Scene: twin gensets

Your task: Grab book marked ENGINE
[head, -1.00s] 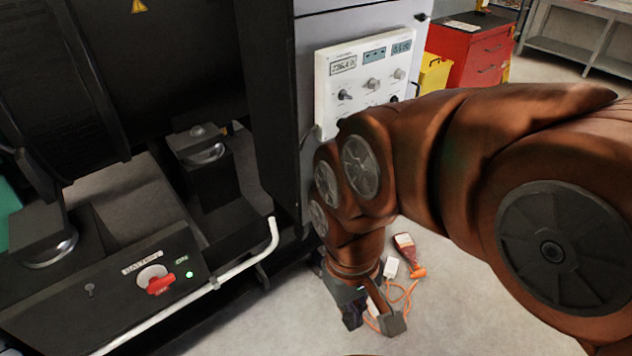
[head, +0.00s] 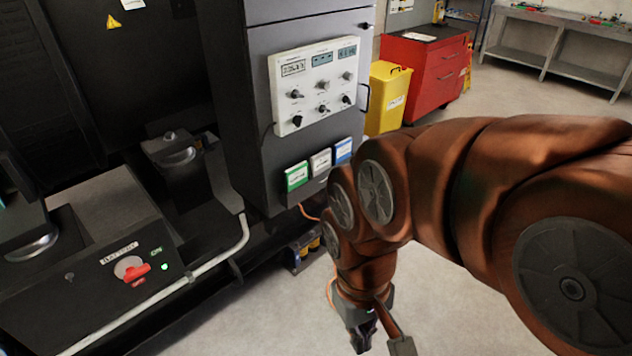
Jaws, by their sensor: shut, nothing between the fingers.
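Three books stand side by side in a holder on the grey cabinet's front, below the control panel: a green one (head: 297,176), a white one (head: 320,163) and a blue one (head: 343,151). Each has a pale label, too small to read, so I cannot tell which is marked ENGINE. My gripper (head: 381,341) points down at the bottom of the head view, below and to the right of the books and apart from them. It is shut and empty. My arm passes close to the right of the books in the picture.
The control panel (head: 318,86) with knobs juts from the cabinet (head: 235,100). A white rail (head: 205,266) runs along the genset base at left. A yellow bin (head: 386,98) and red tool cabinet (head: 424,74) stand behind. The floor (head: 500,110) at right is clear.

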